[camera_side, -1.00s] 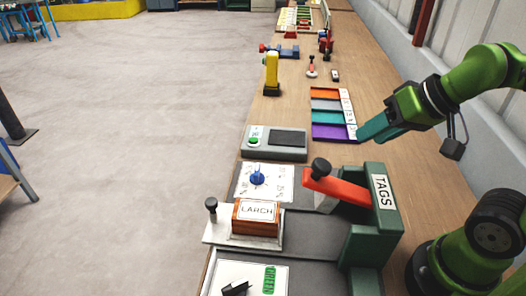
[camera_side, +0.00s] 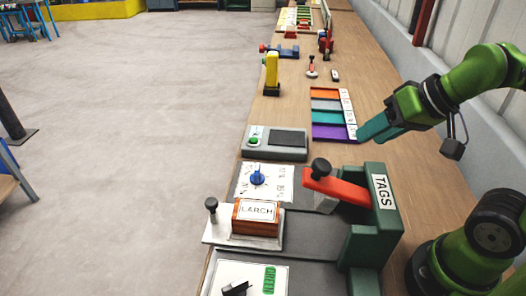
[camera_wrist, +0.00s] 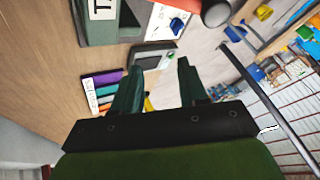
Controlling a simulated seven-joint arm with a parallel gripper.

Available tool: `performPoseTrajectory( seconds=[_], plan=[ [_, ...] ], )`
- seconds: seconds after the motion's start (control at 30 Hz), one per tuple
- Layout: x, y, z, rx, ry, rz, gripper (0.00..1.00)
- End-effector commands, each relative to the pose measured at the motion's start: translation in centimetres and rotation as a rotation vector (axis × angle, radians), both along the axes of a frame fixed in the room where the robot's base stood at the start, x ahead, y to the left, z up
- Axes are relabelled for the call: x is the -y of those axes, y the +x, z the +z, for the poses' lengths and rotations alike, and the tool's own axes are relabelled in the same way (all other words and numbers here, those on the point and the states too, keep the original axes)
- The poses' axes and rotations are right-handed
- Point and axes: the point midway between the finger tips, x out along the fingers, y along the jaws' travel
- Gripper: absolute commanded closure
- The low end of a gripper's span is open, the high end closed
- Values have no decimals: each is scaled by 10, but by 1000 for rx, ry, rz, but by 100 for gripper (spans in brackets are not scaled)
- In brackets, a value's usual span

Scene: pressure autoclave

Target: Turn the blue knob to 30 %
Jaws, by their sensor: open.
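The blue knob (camera_side: 257,176) sits on a white dial plate (camera_side: 279,190) with printed marks, near the left edge of the bench; the marks are too small to read. The knob also shows near the top of the wrist view (camera_wrist: 177,24). My gripper (camera_side: 364,135) is at the right side of the bench, above and beside the coloured tray, well to the right of the knob and apart from it. In the wrist view its two dark green fingers (camera_wrist: 157,78) stand apart with nothing between them.
A green press marked TAGS (camera_side: 383,192) with a red lever (camera_side: 337,187) stands right of the dial. A grey box with a green button (camera_side: 254,141) lies behind it, and a LARCH block (camera_side: 256,217) in front. A coloured tray (camera_side: 327,132) lies near my gripper.

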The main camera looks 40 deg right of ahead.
Motion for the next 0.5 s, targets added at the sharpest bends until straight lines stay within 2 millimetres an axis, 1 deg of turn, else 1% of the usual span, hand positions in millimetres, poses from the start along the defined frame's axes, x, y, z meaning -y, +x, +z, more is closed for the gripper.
performPoseTrajectory(
  seconds=[0.07,0.1,0.17,0.27,0.37,0.4,0.47,0.5],
  plan=[
    [0,0,0,0,0,0,57],
    [0,0,0,0,0,0,61],
    [0,0,-2,-8,0,0,61],
    [-2,4,-13,-56,-5,7,61],
    [-7,21,-16,-110,-31,33,61],
    [-10,31,-17,-136,-54,58,61],
    [-15,48,-18,-172,-110,134,61],
    [-19,60,-18,-193,-155,204,61]
  ],
)
